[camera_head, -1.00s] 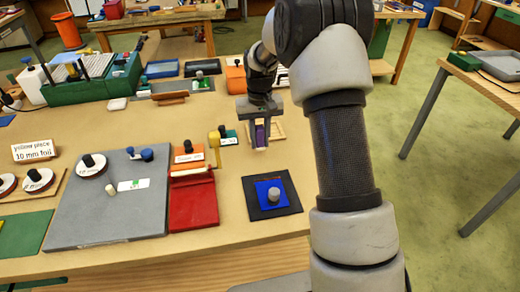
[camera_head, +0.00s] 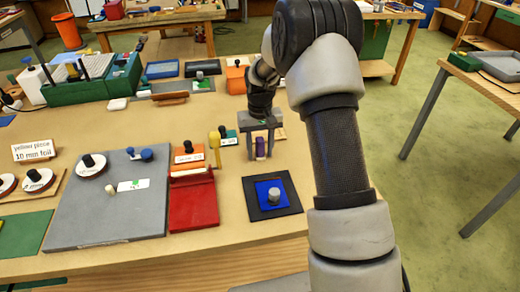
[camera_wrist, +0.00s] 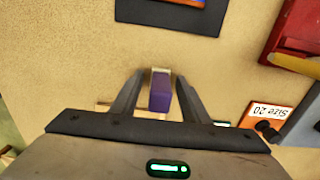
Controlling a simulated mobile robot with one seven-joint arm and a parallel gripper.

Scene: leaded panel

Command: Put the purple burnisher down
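The purple burnisher (camera_head: 261,146) is between the two fingers of my gripper (camera_head: 260,156), over the right part of the wooden table. In the wrist view the burnisher (camera_wrist: 160,93) shows a purple body with a pale end. There my gripper (camera_wrist: 160,80) is open, with a gap on each side of the burnisher. The burnisher looks upright in the head view. Its foot is partly hidden, and I cannot tell exactly what it rests on. A pale wooden frame (camera_head: 279,133) lies right by it, mostly hidden behind my gripper.
A black mat with a blue square (camera_head: 263,187) and grey knob lies in front of my gripper. A yellow-headed tool (camera_head: 214,142), an orange block (camera_head: 188,158) and a red tray (camera_head: 193,205) stand to the left. Bare tabletop lies between them.

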